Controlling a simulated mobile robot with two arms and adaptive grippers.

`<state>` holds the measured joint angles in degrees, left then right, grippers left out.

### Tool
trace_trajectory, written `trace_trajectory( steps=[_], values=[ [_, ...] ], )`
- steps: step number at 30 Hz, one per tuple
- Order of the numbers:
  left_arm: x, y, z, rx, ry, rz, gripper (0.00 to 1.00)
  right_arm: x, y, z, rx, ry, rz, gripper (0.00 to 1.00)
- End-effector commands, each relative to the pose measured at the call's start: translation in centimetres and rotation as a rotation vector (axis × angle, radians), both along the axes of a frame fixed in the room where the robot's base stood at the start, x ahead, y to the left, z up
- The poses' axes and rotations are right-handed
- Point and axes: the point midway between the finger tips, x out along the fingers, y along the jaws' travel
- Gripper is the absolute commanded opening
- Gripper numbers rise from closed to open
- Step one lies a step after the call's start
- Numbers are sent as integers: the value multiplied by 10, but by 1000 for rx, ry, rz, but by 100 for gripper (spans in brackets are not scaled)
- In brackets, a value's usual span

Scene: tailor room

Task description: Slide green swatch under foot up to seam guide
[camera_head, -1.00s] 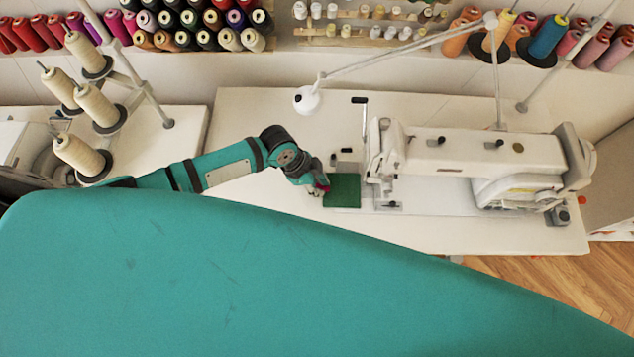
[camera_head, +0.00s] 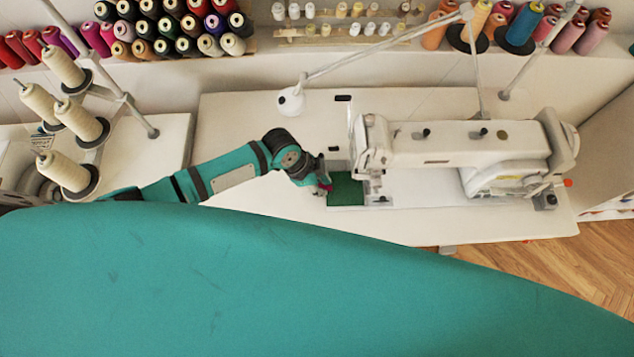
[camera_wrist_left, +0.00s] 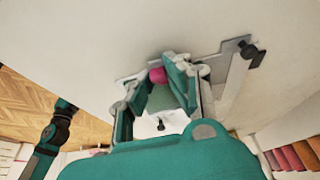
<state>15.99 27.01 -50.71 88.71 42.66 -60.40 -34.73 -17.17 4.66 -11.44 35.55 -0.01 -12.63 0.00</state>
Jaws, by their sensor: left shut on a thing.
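The green swatch (camera_head: 346,189) lies flat on the white sewing table, its right edge close to the foot area (camera_head: 372,185) of the white sewing machine (camera_head: 455,148). The foot is too small to make out clearly, and I cannot tell whether the swatch's edge is under it. I cannot pick out the seam guide. My left gripper (camera_head: 325,184) is low at the swatch's left edge, shut on a small magenta thing that shows between its fingertips (camera_wrist_left: 158,78) in the left wrist view. My right gripper is not in view.
A white lamp (camera_head: 291,101) on a long arm hangs behind the gripper. Cream thread cones (camera_head: 64,172) stand at the left. Thread racks line the back wall. The white table (camera_head: 250,212) is clear left of the swatch.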

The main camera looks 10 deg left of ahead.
Motion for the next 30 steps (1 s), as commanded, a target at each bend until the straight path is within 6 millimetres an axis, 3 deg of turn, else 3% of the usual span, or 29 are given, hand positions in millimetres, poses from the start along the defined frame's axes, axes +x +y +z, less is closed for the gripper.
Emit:
trace_trajectory(
  steps=[6, 7, 12, 23, 30],
  values=[
    [0, -1, 0, 0, 0, 0, 0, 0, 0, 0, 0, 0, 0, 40],
    [0, 0, 0, 0, 0, 0, 19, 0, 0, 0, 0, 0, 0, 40],
    [0, 0, 0, 0, 0, 0, 41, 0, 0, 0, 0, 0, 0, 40],
    [0, 2, 5, 0, -1, -1, 42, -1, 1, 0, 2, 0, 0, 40],
    [-4, 17, 44, 1, -3, -1, 42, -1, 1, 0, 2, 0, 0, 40]
  ],
)
